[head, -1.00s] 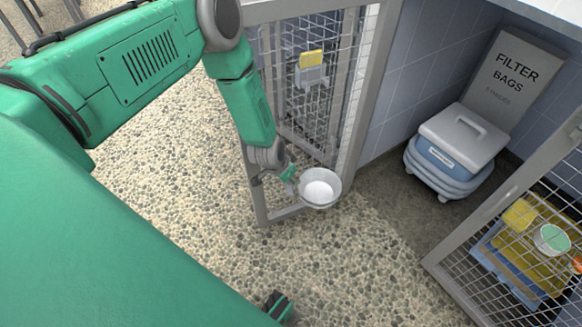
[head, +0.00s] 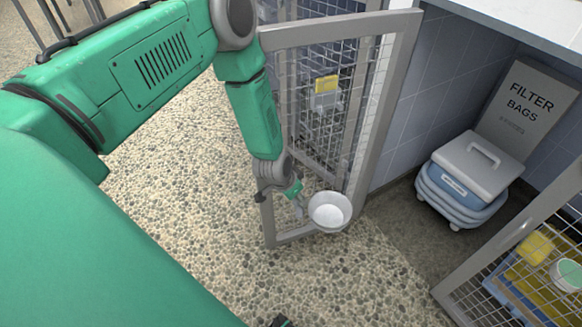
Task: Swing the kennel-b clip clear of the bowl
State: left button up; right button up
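A white-lined metal bowl (head: 330,213) shows at the lower part of an open mesh kennel door (head: 398,75) in the head view. My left arm reaches down to it from the upper left. My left gripper (head: 297,200) is at the bowl's left rim, very close to or touching it. Its fingers are too small to tell whether they are open or shut. I cannot make out the clip; it may be hidden behind the gripper or bowl. Only a dark tip of my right gripper (head: 281,321) shows at the bottom edge, far below the bowl.
A blue-and-grey lidded bin (head: 468,180) stands against the tiled wall, with a filter bags box (head: 525,105) behind it. Another mesh door (head: 520,235) is at the lower right, with yellow items behind it. The pebbled floor in front is clear.

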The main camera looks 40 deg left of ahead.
pick_arm(q)
jog(key=v, duration=0.7)
jog(key=shift+s+r, duration=0.2)
jog(key=shift+r, duration=0.1)
jog(key=shift+a, duration=0.1)
